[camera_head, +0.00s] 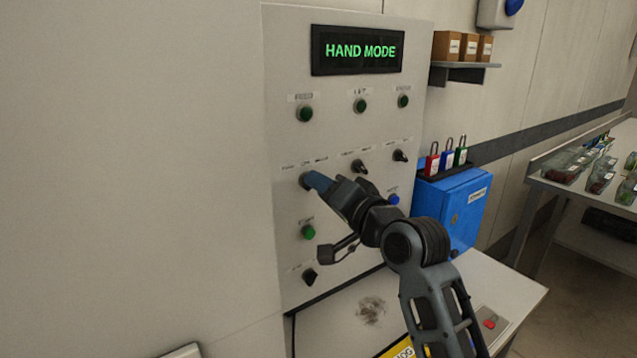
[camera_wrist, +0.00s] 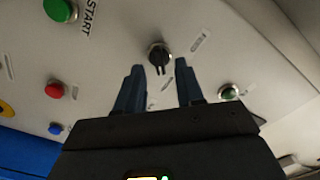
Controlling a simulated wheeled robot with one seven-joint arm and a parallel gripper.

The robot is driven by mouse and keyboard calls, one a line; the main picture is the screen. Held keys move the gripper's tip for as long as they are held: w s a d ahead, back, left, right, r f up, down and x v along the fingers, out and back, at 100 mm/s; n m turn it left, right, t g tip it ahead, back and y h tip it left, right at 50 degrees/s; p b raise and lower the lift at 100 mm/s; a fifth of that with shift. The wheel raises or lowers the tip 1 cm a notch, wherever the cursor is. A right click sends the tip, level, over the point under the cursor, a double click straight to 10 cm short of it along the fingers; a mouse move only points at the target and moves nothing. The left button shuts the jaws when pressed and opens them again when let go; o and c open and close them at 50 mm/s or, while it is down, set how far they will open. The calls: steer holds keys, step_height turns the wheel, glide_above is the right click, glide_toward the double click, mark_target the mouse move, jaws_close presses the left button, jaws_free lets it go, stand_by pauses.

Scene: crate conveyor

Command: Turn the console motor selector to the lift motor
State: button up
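The grey-white console (camera_head: 345,60) carries a "HAND MODE" display and several black selectors. In the head view my gripper (camera_head: 316,181) is at the left selector of the middle row and hides it. In the wrist view that black selector knob (camera_wrist: 159,54) sits between and just beyond my two blue fingertips. My gripper (camera_wrist: 160,68) is open there, with a gap on each side of the knob. Other selectors are at middle centre (camera_head: 359,166), middle right (camera_head: 400,155) and lower left (camera_head: 310,276). The labels are too small to read, so I cannot tell which is the motor selector.
A green START button (camera_wrist: 60,10), a red button (camera_wrist: 54,90) and a blue button (camera_wrist: 55,128) are near the knob. A blue box (camera_head: 462,212) with padlocks above it stands right of the console. A desk surface (camera_head: 345,300) lies below.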

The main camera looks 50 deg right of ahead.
steer(key=shift+x, duration=0.8)
steer(key=shift+c, duration=0.5)
jaws_close()
